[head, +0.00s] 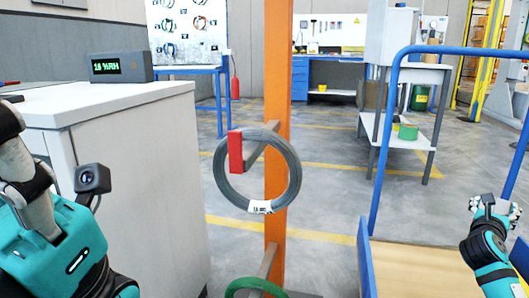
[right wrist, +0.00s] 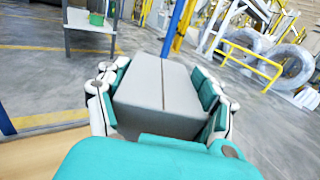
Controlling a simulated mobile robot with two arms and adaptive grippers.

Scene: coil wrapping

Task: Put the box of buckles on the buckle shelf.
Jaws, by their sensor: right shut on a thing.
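A closed grey box (right wrist: 165,88) with a seam along its top fills the middle of the right wrist view. My right gripper (right wrist: 162,100) is shut on it, with teal and white fingers pressed to both sides. The box's contents are hidden. In the head view my right gripper (head: 492,207) is at the right, over the blue-railed trolley; the box is hard to make out there. A grey stand with a low shelf (head: 412,133) is further back; I cannot tell whether it is the buckle shelf. My left arm is at the left edge, its fingertips out of view.
The trolley has a blue rail (head: 373,175) and a wooden deck (head: 425,270). An orange post (head: 277,90) carries a wire coil (head: 222,185) on a red-tipped arm. A white cabinet (head: 140,180) stands left. A green container (head: 408,132) sits on the stand's low shelf.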

